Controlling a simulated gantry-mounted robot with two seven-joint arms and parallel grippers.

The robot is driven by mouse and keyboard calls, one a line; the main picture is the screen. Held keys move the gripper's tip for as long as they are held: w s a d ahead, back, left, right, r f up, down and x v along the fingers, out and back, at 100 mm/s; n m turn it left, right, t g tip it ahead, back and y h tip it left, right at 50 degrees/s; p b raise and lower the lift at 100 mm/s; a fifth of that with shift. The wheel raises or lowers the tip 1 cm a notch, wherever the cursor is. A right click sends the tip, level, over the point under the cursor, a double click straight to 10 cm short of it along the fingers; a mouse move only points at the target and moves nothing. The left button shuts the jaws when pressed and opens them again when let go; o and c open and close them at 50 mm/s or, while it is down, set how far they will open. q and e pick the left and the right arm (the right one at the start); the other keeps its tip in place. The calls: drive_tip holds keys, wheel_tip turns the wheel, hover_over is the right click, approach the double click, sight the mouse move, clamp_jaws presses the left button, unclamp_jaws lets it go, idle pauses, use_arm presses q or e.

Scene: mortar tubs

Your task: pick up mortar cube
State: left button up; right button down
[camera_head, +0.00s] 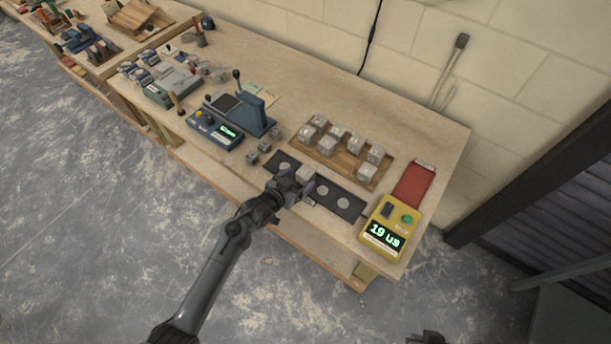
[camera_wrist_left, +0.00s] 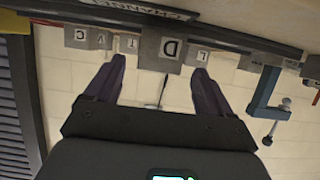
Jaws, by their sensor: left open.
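My left gripper (camera_head: 296,181) is open over the black strip with pale round spots (camera_head: 345,203) near the bench's front edge. A grey mortar cube (camera_head: 306,172) sits just beyond its fingertips. In the left wrist view, which is upside down, a cube marked D (camera_wrist_left: 165,52) shows in the gap between the two purple fingers (camera_wrist_left: 160,74), apart from both. Several more grey lettered cubes stand on a wooden board (camera_head: 326,152) behind the strip. A dark part at the bottom edge may be my right gripper (camera_head: 427,337); its jaws cannot be made out.
A yellow device reading "19 ug" (camera_head: 390,232) stands at the strip's right end, by a red mat (camera_head: 415,184). Left of the strip are several small dark grey cubes (camera_head: 265,146) and a blue device with a green display (camera_head: 215,130). A wall (camera_head: 430,60) runs behind the bench.

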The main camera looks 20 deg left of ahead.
sight(301, 177)
use_arm(q)
drive_tip(key=shift+b+x, duration=0.3)
drive_tip(key=shift+x, duration=2.2)
drive_tip(key=shift+s, duration=0.1)
drive_tip(key=c, duration=1.2)
drive_tip(key=shift+c, duration=0.8)
